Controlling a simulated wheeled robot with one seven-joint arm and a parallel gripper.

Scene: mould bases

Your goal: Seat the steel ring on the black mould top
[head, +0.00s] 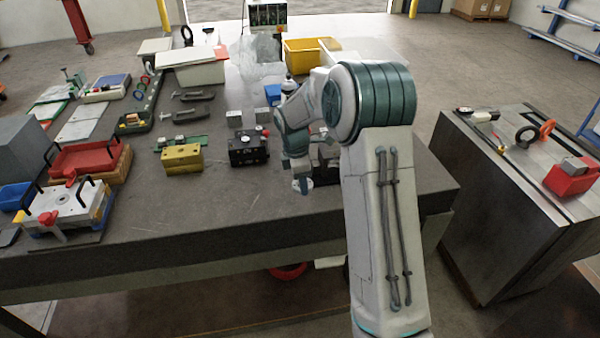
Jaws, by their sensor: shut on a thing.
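The black mould top (248,149) is a dark block with small fittings on top, including a red one. It stands on the bench, left of my arm. My gripper (302,182) points down over the front part of the bench, to the right of that block and apart from it. It is shut on a small pale round thing at its tip, which looks like the steel ring (303,187). The ring is small here, and its exact pose in the jaws cannot be told. Another dark block (328,160) is partly hidden behind my arm.
A yellow block (181,159) stands left of the black one. Small grey blocks (234,118) and dark clamps (193,113) lie behind. A red tray (87,158) and a white plate fixture (64,208) are at left. The bench front (210,215) is clear.

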